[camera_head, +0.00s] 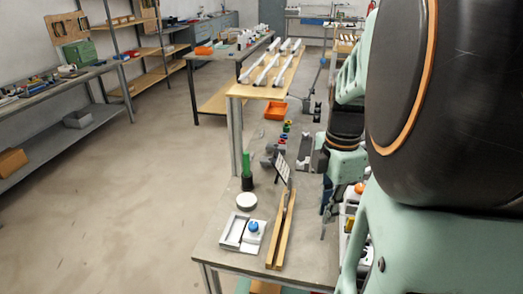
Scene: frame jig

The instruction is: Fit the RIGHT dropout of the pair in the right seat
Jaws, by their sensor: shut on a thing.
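My arm fills the right side of the head view and reaches down over the bench. My gripper (327,196) is small and partly covered by my wrist. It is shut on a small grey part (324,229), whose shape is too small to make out. I cannot tell whether this is the right dropout. Grey metal blocks (304,146) stand on the bench just beyond my gripper and may belong to the frame jig. The right seat cannot be made out, and my arm hides part of the bench.
On the near bench (212,243) are a white tray (231,230), a blue knob (253,226), two wooden bars (281,230), a white disc (246,201), a green cylinder (246,164) and a patterned card (282,168). An orange bin (276,110) lies farther back. The floor at left is clear.

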